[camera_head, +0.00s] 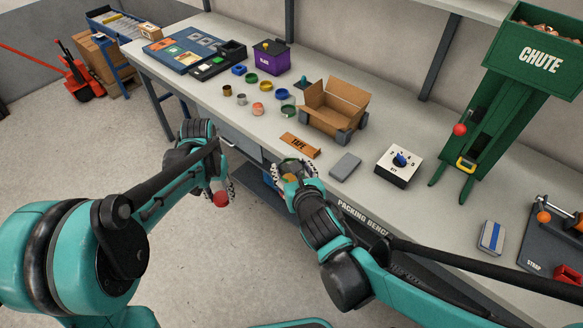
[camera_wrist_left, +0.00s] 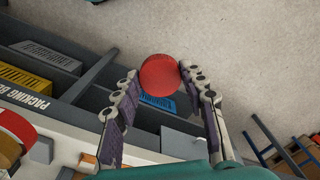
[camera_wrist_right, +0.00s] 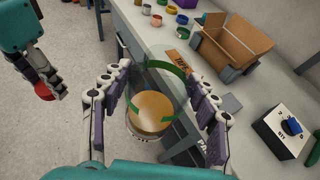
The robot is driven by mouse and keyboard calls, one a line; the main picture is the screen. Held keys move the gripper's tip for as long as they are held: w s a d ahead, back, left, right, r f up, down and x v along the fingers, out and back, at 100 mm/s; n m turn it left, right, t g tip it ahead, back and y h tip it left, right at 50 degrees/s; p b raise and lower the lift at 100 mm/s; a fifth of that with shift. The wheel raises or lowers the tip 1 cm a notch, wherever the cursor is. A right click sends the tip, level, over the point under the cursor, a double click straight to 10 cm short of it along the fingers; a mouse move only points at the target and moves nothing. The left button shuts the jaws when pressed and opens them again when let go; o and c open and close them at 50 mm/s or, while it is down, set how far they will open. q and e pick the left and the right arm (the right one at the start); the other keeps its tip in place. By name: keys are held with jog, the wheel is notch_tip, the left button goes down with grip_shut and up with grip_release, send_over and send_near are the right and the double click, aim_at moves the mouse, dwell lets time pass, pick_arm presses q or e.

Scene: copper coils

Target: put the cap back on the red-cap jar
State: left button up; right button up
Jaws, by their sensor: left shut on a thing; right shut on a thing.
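The round red cap (camera_head: 221,199) is in my left gripper (camera_head: 219,188), over the floor in front of the bench. In the left wrist view the cap (camera_wrist_left: 160,76) sits between the fingertips. My right gripper (camera_head: 296,172) is shut on the jar at the bench's front edge. In the right wrist view the jar (camera_wrist_right: 150,113) looks like clear glass with yellow-brown contents and a green band, and I see no cap on it. The cap also shows at the left of that view (camera_wrist_right: 44,91), apart from the jar.
The bench (camera_head: 225,118) holds several small coloured coils, an open cardboard box (camera_head: 333,106), a TAPE block (camera_head: 300,145), a grey block (camera_head: 345,166) and a dial box (camera_head: 399,166). A green chute (camera_head: 530,75) stands at right. The space between my grippers is clear.

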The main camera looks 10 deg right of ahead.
pick_arm(q)
jog(key=w+d+r+m, duration=0.3)
jog(key=d+r, duration=0.5)
jog(key=r, duration=0.3)
notch_tip(320, 180, up, 13)
jog(key=m, duration=0.5)
send_over(291, 160)
jog(key=shift+f, duration=0.15)
jog(key=shift+f, duration=2)
jog(key=shift+f, duration=0.9)
jog(key=shift+f, duration=0.55)
